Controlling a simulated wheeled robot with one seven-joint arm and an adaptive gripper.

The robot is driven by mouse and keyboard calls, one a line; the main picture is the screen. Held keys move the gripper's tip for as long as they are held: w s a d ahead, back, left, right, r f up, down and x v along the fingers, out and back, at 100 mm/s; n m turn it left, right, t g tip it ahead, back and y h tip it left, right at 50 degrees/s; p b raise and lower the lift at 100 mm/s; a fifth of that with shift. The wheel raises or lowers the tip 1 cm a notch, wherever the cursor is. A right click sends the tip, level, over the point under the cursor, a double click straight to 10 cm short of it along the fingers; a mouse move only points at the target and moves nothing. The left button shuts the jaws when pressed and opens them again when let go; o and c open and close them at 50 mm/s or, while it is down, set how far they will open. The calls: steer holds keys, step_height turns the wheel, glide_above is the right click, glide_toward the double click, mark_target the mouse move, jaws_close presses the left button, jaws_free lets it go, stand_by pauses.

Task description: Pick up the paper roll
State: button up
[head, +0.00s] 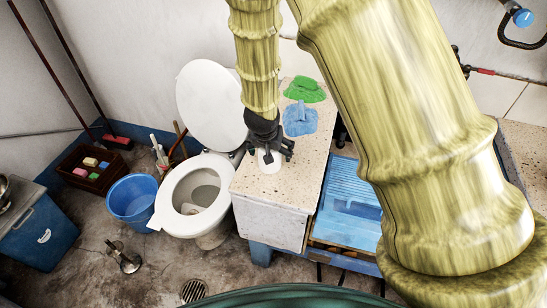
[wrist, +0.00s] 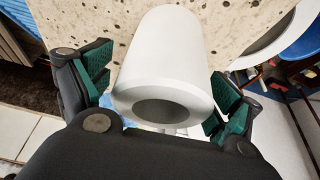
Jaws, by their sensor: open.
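The white paper roll (head: 268,164) is on the speckled stone counter (head: 278,187), near its left edge in the head view. My gripper (head: 270,152) is over it, pointing down, and partly hides it. In the wrist view the roll (wrist: 165,55) fills the middle, with its hollow end towards the camera. The open fingers of my gripper (wrist: 160,84), with green pads, stand on either side of the roll. Gaps show between pads and roll, so it does not look gripped.
A white toilet (head: 173,207) with raised lid is left of the counter. Green (head: 304,90) and blue (head: 300,118) cloths lie farther back on the counter. A blue bucket (head: 132,197) and a dark crate (head: 84,184) stand on the floor at left.

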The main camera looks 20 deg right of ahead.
steer(key=c, duration=1.1)
steer(key=shift+r, duration=0.15)
